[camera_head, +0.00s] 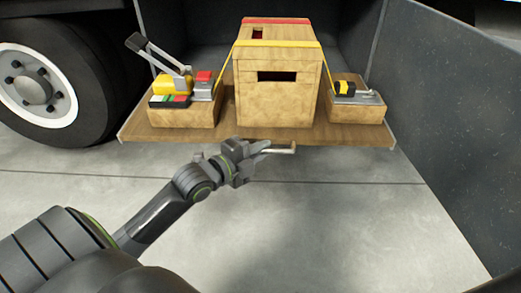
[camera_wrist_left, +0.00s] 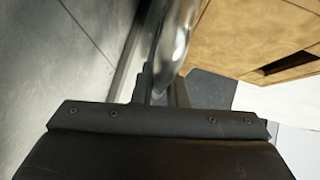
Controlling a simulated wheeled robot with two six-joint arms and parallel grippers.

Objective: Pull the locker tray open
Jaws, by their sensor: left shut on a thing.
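The locker tray (camera_head: 345,132) is a wooden board that sticks out of the truck's grey locker, with its front edge over the floor. A pale metal handle (camera_head: 284,149) sits at the middle of its front edge. My left gripper (camera_head: 262,149) reaches in from the left and is shut on the handle. In the left wrist view, the shiny curved handle (camera_wrist_left: 176,38) runs to my left gripper's dark fingers (camera_wrist_left: 158,88); part of the grip is hidden by the gripper body. My right gripper is not in view.
A wooden box (camera_head: 275,95) with yellow and red straps stands on the tray. Small open wooden boxes with tools flank it, left (camera_head: 185,116) and right (camera_head: 355,108). A truck wheel (camera_head: 45,85) is at left, a grey panel (camera_head: 445,120) at right. The floor in front is clear.

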